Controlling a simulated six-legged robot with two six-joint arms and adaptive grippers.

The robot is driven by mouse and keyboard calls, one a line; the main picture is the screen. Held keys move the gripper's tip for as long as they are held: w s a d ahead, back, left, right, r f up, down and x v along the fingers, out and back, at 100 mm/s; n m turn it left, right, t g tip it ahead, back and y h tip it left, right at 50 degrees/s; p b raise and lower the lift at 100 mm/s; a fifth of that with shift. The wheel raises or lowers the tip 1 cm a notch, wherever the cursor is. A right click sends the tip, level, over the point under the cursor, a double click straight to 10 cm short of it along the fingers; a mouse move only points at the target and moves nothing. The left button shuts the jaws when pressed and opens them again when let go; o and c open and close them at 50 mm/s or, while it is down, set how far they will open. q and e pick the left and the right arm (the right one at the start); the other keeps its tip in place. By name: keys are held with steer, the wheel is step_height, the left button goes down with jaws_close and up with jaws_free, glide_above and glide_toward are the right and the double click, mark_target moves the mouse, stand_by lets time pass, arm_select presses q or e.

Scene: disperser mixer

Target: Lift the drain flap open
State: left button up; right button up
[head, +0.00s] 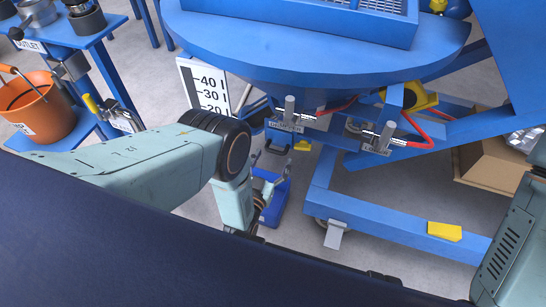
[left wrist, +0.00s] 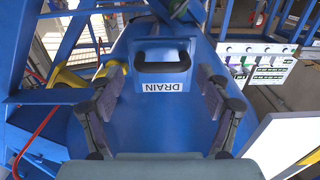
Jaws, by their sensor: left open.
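In the left wrist view, the drain flap (left wrist: 160,104) is a blue panel with a white DRAIN label that reads upside down. A black loop handle (left wrist: 162,67) stands on it just beyond the label. My left gripper (left wrist: 160,84) is open, its two dark fingers spread left and right of the handle and label, with nothing between them gripped. In the head view my left gripper (head: 268,182) is below the blue round machine body, partly hidden by my own arm. My right gripper is out of the picture.
Two levers with red cables (head: 376,138) hang under the blue machine body (head: 290,55). A white level scale (head: 205,86) stands left of it. An orange bucket (head: 38,108) sits on a blue stand at left. A cardboard box (head: 488,168) is at right.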

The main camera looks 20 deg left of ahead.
arm_select(q)
steer(key=shift+w, duration=0.9)
steer(key=shift+c, duration=0.2)
steer(key=shift+d, duration=0.1)
steer(key=c, duration=1.4)
